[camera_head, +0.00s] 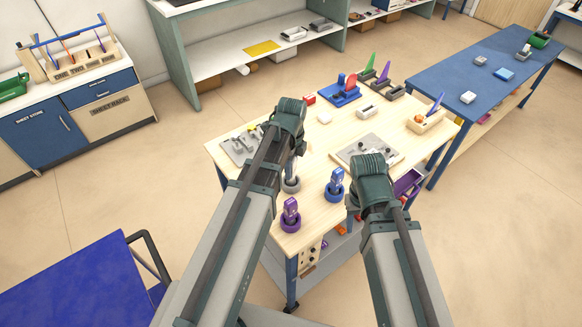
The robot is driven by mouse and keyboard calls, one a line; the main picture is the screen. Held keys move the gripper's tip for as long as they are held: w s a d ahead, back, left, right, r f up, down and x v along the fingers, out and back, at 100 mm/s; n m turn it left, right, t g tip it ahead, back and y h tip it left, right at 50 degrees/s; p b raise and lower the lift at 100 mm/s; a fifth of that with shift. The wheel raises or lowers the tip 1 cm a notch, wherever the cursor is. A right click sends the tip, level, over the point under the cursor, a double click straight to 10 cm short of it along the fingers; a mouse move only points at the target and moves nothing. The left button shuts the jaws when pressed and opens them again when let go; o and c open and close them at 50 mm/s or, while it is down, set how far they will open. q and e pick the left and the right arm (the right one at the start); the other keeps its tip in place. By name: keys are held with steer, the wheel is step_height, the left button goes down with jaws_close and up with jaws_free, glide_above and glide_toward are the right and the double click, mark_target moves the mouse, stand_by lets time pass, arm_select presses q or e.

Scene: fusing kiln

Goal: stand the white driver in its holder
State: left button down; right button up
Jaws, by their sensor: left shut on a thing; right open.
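A grey-white ring holder (291,186) stands on the light wooden table, just below the end of my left arm. My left gripper (293,160) points down over this holder and is shut on the white driver, which is mostly hidden by my wrist. I cannot tell whether the driver touches the holder. A blue driver (336,179) stands upright in a blue holder (335,195) to the right. A purple driver (291,207) stands in a purple holder (291,226) nearer the front edge. My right gripper (353,208) is open near the table's front right edge, its fingers largely hidden.
A grey board with tools (240,148) lies at the table's left, and another grey plate (368,150) lies right of centre. A blue rack (340,95), dark racks (380,86) and a wooden box (427,121) stand behind. A blue table (455,75) is to the right.

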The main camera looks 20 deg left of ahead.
arm_select(q)
steer(key=shift+f+b, duration=0.5)
steer(key=shift+f, duration=0.05)
steer(key=shift+c, duration=1.8)
jaws_free()
steer(key=shift+r, duration=0.1)
step_height(320, 180, up, 14)
steer(key=p, duration=1.4)
steer(key=shift+f, duration=0.2)
